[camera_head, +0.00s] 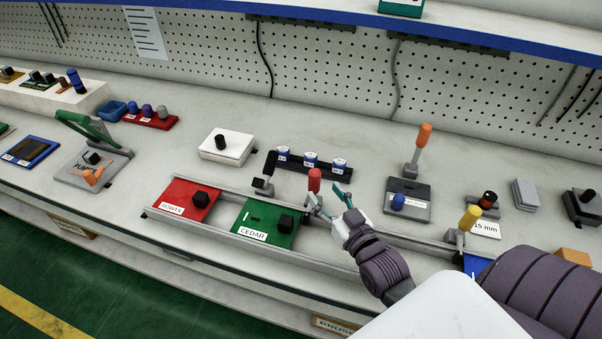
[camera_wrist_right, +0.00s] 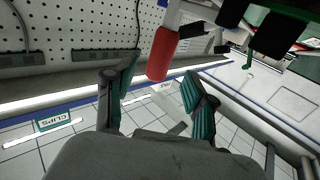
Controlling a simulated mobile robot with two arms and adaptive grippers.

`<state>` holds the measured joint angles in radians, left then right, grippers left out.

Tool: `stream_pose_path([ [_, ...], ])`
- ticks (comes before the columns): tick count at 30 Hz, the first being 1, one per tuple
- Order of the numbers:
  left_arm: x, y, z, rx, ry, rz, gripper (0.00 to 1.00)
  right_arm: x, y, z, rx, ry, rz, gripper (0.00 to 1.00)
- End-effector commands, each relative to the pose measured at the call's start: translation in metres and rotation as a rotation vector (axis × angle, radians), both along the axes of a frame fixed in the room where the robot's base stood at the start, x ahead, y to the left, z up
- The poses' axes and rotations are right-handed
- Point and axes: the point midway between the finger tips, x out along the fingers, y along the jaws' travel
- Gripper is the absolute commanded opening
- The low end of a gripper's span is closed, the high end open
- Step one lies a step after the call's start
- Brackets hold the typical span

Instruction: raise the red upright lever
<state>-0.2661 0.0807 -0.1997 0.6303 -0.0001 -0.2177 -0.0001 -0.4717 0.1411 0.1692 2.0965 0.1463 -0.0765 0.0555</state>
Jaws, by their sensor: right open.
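The red lever (camera_head: 314,180) stands at the back edge of the rail track in the head view, its handle pointing up. My right gripper (camera_head: 331,200) is open and close beside it, on its right, with teal fingertips. In the right wrist view, the red handle (camera_wrist_right: 161,54) shows ahead of the open fingers (camera_wrist_right: 158,92), in the gap between them; I cannot tell whether either finger touches it. The lever's lower part is partly hidden by the gripper in the head view. My left gripper is not in view.
The red ROWAN plate (camera_head: 178,210) and green CEDAR plate (camera_head: 257,237) lie in the track to the left. An orange lever (camera_head: 423,136) and a yellow lever (camera_head: 469,218) stand to the right. A rack with blue-capped items (camera_head: 311,162) is behind.

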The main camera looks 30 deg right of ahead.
Motion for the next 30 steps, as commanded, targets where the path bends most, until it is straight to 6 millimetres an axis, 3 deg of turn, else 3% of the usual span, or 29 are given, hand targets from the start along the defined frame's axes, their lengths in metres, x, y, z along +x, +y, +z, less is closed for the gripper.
stream_pose_path([
  [2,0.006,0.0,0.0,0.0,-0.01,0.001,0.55,0.004,-0.001,0.0,-0.001,-0.007,-0.001,0.55],
  [4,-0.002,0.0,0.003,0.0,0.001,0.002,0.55,0.012,-0.002,0.001,-0.001,-0.008,-0.001,0.55],
  [9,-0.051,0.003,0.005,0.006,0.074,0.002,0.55,0.04,-0.004,0.002,-0.001,-0.007,-0.001,0.55],
  [12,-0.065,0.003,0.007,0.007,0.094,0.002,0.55,0.055,-0.005,0.002,0.0,-0.006,0.0,0.55],
  [14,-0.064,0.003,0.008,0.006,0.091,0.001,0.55,0.062,-0.005,0.001,0.0,-0.005,0.0,0.55],
  [21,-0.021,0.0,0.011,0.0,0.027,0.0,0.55,0.074,-0.006,-0.001,0.0,-0.002,0.0,0.55],
  [26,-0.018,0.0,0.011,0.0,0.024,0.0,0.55,0.074,-0.006,-0.001,0.0,-0.002,0.0,0.55],
  [30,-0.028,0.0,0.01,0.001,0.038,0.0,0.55,0.074,-0.006,-0.001,0.0,-0.003,0.0,0.37],
])
